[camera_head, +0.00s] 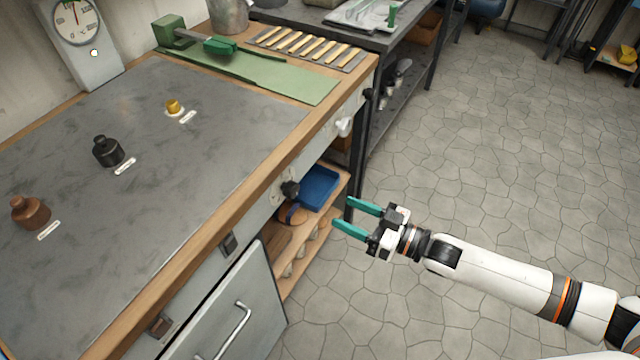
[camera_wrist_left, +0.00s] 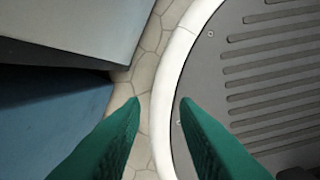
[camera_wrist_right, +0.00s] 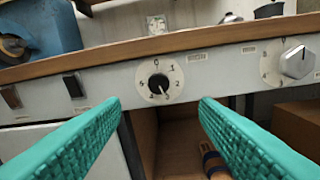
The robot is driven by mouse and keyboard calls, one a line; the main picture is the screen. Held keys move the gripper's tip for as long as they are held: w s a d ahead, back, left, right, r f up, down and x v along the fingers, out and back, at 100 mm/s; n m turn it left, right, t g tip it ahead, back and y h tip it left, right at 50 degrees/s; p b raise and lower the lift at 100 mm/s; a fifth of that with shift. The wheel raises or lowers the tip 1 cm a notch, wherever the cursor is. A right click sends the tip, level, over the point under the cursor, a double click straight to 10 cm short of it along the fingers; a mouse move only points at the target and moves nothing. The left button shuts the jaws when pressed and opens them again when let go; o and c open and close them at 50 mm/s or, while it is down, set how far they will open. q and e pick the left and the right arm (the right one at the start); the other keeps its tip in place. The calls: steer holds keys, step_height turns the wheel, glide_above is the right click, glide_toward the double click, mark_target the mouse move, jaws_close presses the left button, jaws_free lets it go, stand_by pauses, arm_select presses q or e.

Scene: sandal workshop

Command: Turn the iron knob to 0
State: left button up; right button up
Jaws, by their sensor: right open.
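A black knob (camera_head: 290,188) sits on the front panel of the workbench. In the right wrist view this knob (camera_wrist_right: 158,84) sits on a round white dial (camera_wrist_right: 173,72) with 0 at the top; its pointer seems to point down and slightly right, away from 0. The small label plates are too small to read. My right gripper (camera_head: 342,212) is open and empty, apart from the knob, with its fingers (camera_wrist_right: 160,102) either side of the dial in the wrist view.
A pale knob (camera_head: 343,126) sits farther along the panel; it also shows in the right wrist view (camera_wrist_right: 298,62). Dark switches (camera_head: 228,243) and a cabinet door with a handle (camera_head: 230,325) are nearer. A blue tray (camera_head: 319,188) lies on the shelf below. The floor at right is clear.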

mark_target(296, 191)
steer(key=x, duration=1)
steer(key=shift+a+r+p, duration=0.1)
steer(key=shift+a+p, duration=0.15)
steer(key=shift+p, duration=0.1)
arm_select(q)
steer(key=shift+s+a+r, duration=0.25)
steer(key=shift+s+r, duration=0.05)
steer(key=shift+s, duration=0.05)
arm_select(e)
steer(key=shift+w+a, duration=0.45)
steer(key=shift+a, duration=0.15)
arm_select(q)
steer(key=shift+s, duration=0.1)
arm_select(e)
steer(key=shift+c, duration=0.3)
steer(key=c, duration=0.9)
arm_select(q)
steer(key=shift+s, duration=0.15)
arm_select(e)
steer(key=shift+c, duration=0.2)
steer(key=shift+n, duration=0.3)
